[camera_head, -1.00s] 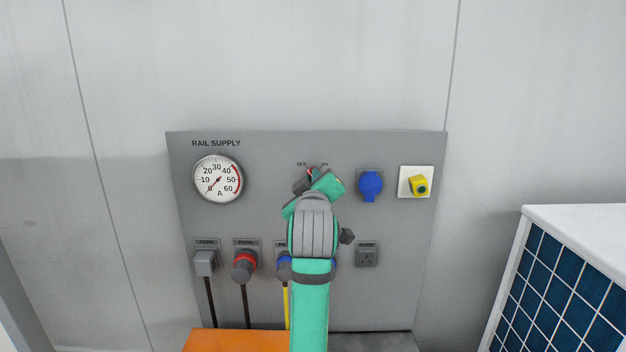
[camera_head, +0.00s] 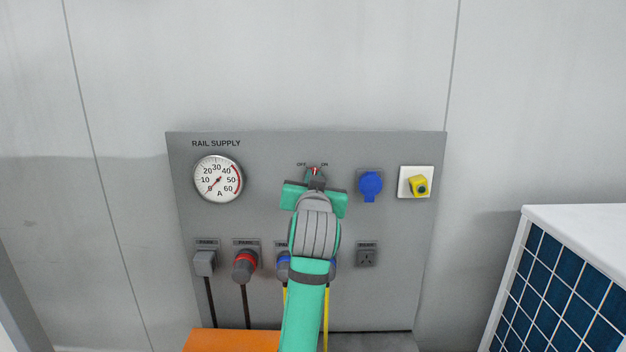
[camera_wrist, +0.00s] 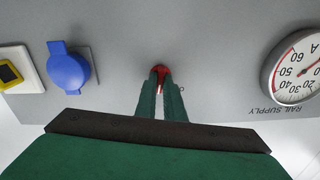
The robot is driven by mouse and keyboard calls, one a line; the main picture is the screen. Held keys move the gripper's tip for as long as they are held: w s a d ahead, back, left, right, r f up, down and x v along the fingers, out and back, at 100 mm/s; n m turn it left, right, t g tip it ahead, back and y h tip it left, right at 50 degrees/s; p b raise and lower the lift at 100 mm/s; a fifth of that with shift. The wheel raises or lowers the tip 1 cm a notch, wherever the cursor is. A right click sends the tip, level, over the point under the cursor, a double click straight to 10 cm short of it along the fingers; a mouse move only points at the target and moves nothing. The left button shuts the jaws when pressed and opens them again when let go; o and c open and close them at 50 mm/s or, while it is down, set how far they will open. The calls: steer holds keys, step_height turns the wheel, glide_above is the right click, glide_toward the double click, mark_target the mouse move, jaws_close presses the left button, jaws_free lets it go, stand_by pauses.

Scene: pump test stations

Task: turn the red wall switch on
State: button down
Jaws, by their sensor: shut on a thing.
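The red wall switch (camera_head: 315,169) is on the grey panel, below the small OFF label at left and ON label at right. It is mostly hidden by my gripper (camera_head: 315,179). In the wrist view, which is upside down, the red switch (camera_wrist: 161,69) shows between the tips of my two green fingers (camera_wrist: 161,90). My gripper is shut on it, with its body level across the panel. A pale mark shows on the switch between the fingers. I cannot tell for sure which label the switch points to.
A round gauge (camera_head: 218,179) is left of the switch, its needle low near 0. A blue socket (camera_head: 370,186) and a yellow knob on a white plate (camera_head: 419,184) are to the right. Plugs with cables (camera_head: 245,266) are below. A blue-tiled unit (camera_head: 560,290) stands at right.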

steer(key=m, duration=0.7)
steer(key=shift+f, duration=0.15)
stand_by(0.4)
steer(key=c, duration=1.9)
jaws_free()
steer(key=shift+o, duration=0.2)
steer(key=s, duration=1.1)
steer(key=shift+w+d, duration=0.1)
